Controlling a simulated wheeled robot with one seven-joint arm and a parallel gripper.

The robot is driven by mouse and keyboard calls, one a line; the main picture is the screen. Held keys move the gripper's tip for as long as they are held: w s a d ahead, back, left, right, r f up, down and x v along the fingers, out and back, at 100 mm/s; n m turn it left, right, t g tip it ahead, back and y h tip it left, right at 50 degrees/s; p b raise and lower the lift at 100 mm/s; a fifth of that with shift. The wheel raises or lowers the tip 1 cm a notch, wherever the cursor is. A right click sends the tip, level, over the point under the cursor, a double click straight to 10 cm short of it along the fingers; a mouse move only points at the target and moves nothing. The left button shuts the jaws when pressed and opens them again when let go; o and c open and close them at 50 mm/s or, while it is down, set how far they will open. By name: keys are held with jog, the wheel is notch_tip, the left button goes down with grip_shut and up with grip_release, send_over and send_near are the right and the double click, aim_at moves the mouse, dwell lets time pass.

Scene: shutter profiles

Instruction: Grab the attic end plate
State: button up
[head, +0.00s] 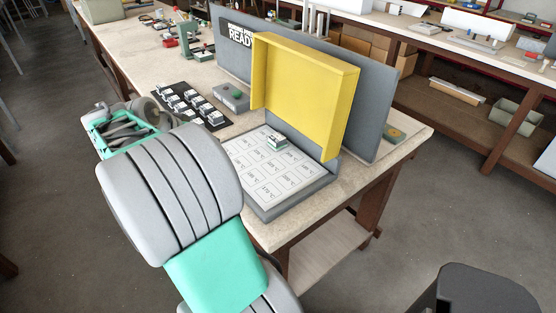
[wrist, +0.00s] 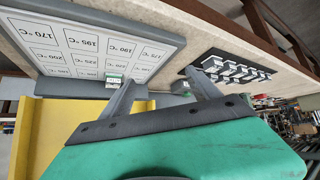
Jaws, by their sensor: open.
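Several small white-and-dark blocks stand in rows on a black mat (head: 214,122); one block (head: 216,117) is at its near right corner. They also show in the wrist view, just beyond the right fingertip (wrist: 213,64). Another small white block with a green part (head: 277,142) sits on the temperature board; it shows in the wrist view left of the left finger (wrist: 113,79). I cannot read labels, so I cannot tell which is the attic end plate. My gripper (wrist: 161,84) is open, its fingers spread with nothing held between them. In the head view I cannot make out its fingertips.
The temperature board (head: 258,165) lies before a yellow hood (head: 305,92) and a grey upright panel (head: 378,105). A grey box with a green button (head: 232,97) stands between mat and panel. A green stand (head: 190,42) is farther back. Bare tabletop (head: 308,222) shows at the front.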

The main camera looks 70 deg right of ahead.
aim_at(276, 138)
jog(key=s+d+f+m+g, duration=0.1)
jog(key=d, duration=0.2)
jog(key=s+d+f+m+g+h+b, duration=0.1)
jog(key=s+d+f, duration=0.1)
jog(key=d, duration=0.1)
jog(key=s+d+f+m+g+b, duration=0.1)
jog(key=s+d+f, duration=0.1)
jog(key=d, duration=0.1)
jog(key=shift+m, duration=0.4)
jog(key=s+d+m+g, duration=0.1)
jog(key=s+d, duration=0.1)
jog(key=s+d+m+g, duration=0.1)
jog(key=s+d, duration=0.1)
jog(key=s+d+f+m+g+h+b, duration=0.1)
jog(key=s+d, duration=0.1)
jog(key=s, duration=0.1)
jog(key=shift+d+m, duration=0.1)
jog(key=shift+m, duration=0.3)
jog(key=p+x, duration=0.1)
jog(key=x, duration=0.5)
jog(key=shift+s+d+f, duration=0.1)
jog(key=shift+s+d, duration=0.15)
jog(key=shift+w, duration=0.1)
grip_shut()
